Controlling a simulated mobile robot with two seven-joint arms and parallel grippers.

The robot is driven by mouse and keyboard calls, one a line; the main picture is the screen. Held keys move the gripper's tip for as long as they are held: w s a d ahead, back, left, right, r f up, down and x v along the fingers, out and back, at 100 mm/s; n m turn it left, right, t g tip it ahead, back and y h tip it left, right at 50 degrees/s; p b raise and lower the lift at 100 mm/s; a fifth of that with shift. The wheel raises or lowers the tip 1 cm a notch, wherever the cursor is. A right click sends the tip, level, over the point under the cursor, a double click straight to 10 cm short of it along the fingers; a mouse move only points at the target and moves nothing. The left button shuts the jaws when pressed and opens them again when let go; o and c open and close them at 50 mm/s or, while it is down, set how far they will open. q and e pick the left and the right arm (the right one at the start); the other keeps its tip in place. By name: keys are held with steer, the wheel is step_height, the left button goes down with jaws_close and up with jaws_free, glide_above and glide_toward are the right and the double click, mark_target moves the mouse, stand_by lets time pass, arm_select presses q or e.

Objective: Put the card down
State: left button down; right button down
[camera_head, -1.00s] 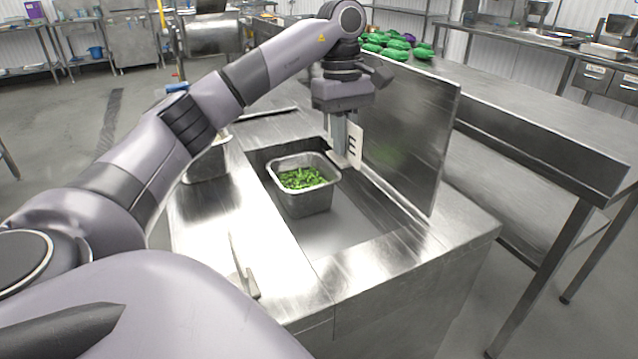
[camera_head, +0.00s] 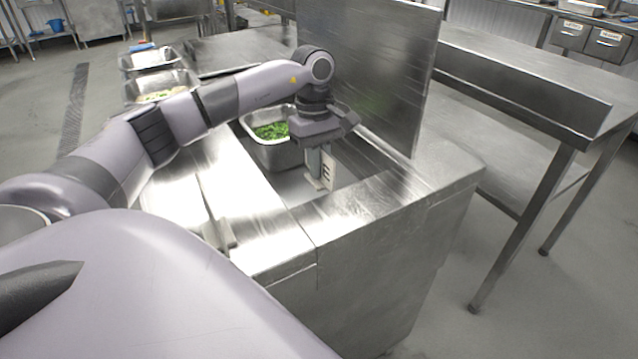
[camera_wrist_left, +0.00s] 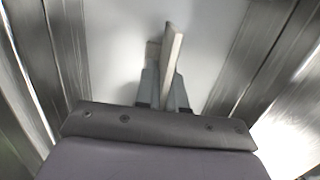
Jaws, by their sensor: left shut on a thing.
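The card (camera_head: 328,170) is white with a dark letter on it and stands nearly upright in my left gripper (camera_head: 318,178). In the left wrist view the card (camera_wrist_left: 172,55) shows edge-on as a thin strip between the fingers of my left gripper (camera_wrist_left: 164,88). The gripper points down and is shut on the card, low in the sunken metal well (camera_head: 290,192), in front of the green-filled pan. I cannot tell whether the card's base touches the well floor. My right gripper is not in view.
A metal pan (camera_head: 272,152) with chopped green food sits in the well behind my gripper. A tall metal panel (camera_head: 385,75) stands along the well's right side. More pans (camera_head: 158,78) stand farther back.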

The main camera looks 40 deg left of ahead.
mark_target(319, 183)
arm_select(q)
steer(key=shift+f, duration=2.5)
steer(key=shift+f, duration=0.1)
steer(key=c, duration=1.2)
jaws_free()
steer(key=shift+c, duration=0.2)
steer(key=r, duration=0.4)
steer(key=a+r, duration=0.1)
steer(key=r, duration=0.7)
steer(key=shift+w+a+r, duration=0.1)
steer(key=shift+w+a, duration=0.1)
